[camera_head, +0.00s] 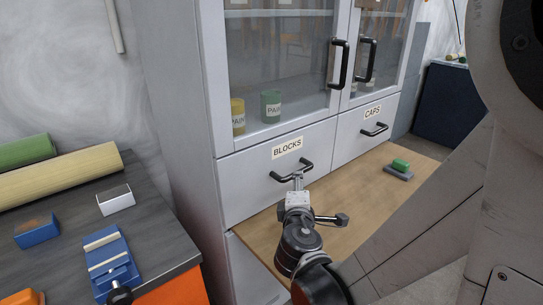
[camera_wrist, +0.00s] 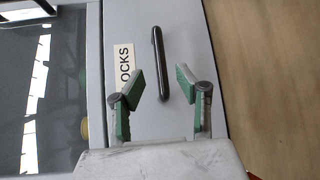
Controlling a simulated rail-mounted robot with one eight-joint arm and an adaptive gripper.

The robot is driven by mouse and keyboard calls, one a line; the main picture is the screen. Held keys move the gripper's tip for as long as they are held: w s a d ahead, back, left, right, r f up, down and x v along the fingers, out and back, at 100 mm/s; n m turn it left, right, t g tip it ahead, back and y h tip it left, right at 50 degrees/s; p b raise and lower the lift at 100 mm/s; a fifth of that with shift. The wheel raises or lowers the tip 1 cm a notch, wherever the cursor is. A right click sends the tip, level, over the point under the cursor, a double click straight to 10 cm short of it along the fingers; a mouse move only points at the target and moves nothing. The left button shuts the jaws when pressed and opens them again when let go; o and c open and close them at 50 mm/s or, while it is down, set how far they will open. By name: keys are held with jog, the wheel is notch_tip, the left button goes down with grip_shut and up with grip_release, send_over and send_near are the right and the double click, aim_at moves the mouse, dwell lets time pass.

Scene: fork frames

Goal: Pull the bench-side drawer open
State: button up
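The drawer labelled BLOCKS (camera_head: 245,180) is on the left of the cabinet, the side nearer the workbench, and sits shut and flush. Its black bar handle (camera_head: 291,172) also shows in the wrist view (camera_wrist: 158,60). My gripper (camera_head: 297,180) is right at this handle in the head view. In the wrist view my gripper (camera_wrist: 160,82) is open, with green-padded fingers apart on either side of the handle's lower end. Neither finger visibly touches the bar. I cannot tell whether the bar is in depth between the fingertips or just beyond them.
The CAPS drawer (camera_head: 350,138) to the right is shut. Glass doors (camera_head: 275,65) above are closed. A wooden ledge (camera_head: 345,195) below the drawers holds a green-topped block (camera_head: 399,167). The workbench (camera_head: 150,220) at left carries a blue vise (camera_head: 108,262) and rolls.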

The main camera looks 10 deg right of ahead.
aim_at(300, 170)
jog(key=b+x, duration=0.1)
jog(key=x, duration=0.6)
jog(key=shift+w+d+f, duration=0.1)
jog(key=shift+w+d, duration=0.05)
jog(key=shift+w, duration=0.2)
grip_shut()
